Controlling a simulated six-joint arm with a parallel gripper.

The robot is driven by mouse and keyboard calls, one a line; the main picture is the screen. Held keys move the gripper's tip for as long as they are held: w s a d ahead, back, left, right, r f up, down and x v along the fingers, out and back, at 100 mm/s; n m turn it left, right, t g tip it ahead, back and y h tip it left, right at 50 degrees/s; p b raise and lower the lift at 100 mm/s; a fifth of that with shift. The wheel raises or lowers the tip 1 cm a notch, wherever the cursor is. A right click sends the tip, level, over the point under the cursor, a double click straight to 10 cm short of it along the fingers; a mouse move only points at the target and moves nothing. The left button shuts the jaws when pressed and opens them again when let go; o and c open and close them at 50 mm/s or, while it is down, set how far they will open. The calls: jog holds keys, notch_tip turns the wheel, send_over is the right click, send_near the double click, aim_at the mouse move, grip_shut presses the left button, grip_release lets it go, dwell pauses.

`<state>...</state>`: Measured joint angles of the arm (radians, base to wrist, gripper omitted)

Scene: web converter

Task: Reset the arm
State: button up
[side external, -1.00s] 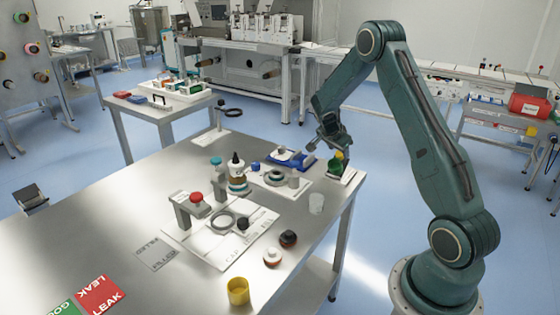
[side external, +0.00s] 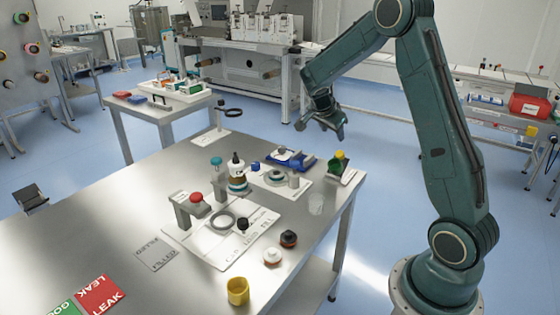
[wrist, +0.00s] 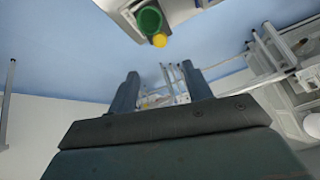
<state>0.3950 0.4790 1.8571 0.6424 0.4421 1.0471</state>
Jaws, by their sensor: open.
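My gripper (side external: 321,122) is raised above the back right corner of the steel table (side external: 110,225). It is open and empty, with both fingers showing apart in the wrist view (wrist: 160,85). The green and yellow piece (side external: 338,161) stands on a small pale plate (side external: 346,176) at the table's right edge, below my gripper and apart from it. That piece also shows in the wrist view (wrist: 150,22), beyond the fingertips.
A blue fixture (side external: 291,159), a white bottle (side external: 236,168), a red-topped press (side external: 195,198) and a yellow cup (side external: 238,291) stand on the table. Red and green cards (side external: 101,295) lie at the front left. Open floor (side external: 385,170) lies right of the table.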

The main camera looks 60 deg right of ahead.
dwell(0.3)
jog(key=s+a+r+n+t+y, duration=0.25)
jog(key=a+r+n, duration=0.3)
jog(key=a, duration=0.35)
jog(key=s+a+r+n+t+y, duration=0.1)
jog(key=s+a+r+n, duration=0.25)
jog(key=a+r, duration=0.4)
jog(key=s+a+n+t+y, duration=0.2)
jog(key=s+a+n+y, duration=0.1)
jog(key=s+a+n, duration=0.9)
jog(key=s+a, duration=0.2)
jog(key=a, duration=0.1)
jog(key=shift+s+a+f+y, duration=0.15)
jog(key=shift+s+f+y, duration=0.2)
jog(key=shift+f, duration=0.05)
